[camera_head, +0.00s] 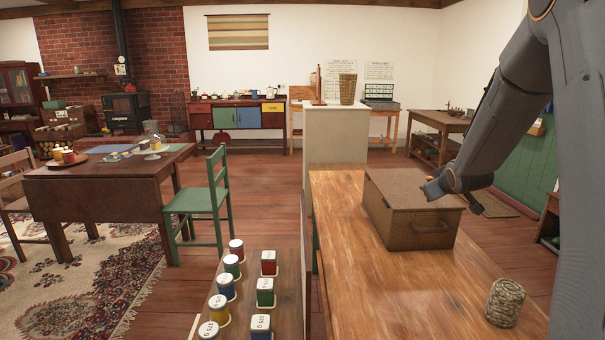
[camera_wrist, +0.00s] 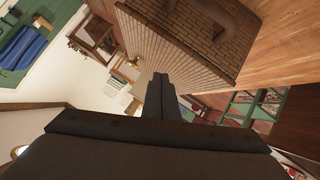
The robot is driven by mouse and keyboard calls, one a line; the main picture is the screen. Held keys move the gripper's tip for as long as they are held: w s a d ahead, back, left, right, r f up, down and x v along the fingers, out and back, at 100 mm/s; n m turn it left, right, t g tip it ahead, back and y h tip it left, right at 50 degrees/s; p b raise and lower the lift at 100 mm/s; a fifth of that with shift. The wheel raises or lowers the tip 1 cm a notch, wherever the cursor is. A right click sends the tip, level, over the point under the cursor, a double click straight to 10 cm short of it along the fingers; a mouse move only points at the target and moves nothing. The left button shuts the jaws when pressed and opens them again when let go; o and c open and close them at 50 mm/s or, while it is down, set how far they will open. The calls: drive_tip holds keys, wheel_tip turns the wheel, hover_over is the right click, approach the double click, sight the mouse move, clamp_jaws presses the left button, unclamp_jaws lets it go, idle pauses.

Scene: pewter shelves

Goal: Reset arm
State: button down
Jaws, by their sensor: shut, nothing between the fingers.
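My gripper (camera_head: 431,189) is at the end of my grey arm, which reaches down from the right of the head view. It appears over or beside the upper right part of a brown lidded box (camera_head: 405,230) on the wooden table (camera_head: 360,300). Whether it touches the box cannot be told. In the wrist view, the dark fingers of my gripper (camera_wrist: 161,82) are together and empty. The woven-looking box (camera_wrist: 195,40) shows tilted just beyond them, with its curved handle at the top. The box's lid is down.
A round woven container (camera_head: 505,302) stands at the table's front right. A narrow shelf to the left holds several coloured-label jars (camera_head: 265,292). A green chair (camera_head: 205,200) and a dining table (camera_head: 100,195) stand further left. The tabletop left of the box is clear.

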drive_tip(key=s+a+f+m+g, duration=0.1)
drive_tip(key=s+a+g, duration=0.3)
drive_tip(key=s, duration=1)
drive_tip(key=s+a+f+m+g+y+p, duration=0.1)
drive_tip(key=s+a+f+g, duration=0.2)
drive_tip(key=s+a, duration=0.8)
drive_tip(key=s+a+f+m+g+y+p, duration=0.1)
drive_tip(key=s+a+f+g, duration=0.2)
drive_tip(key=s, duration=1.4)
drive_tip(key=a+g, duration=0.1)
drive_tip(key=a, duration=0.3)
drive_tip(key=shift+a+f+m+g, duration=0.25)
drive_tip(key=shift+a+m+g, duration=0.05)
drive_tip(key=shift+a, duration=0.05)
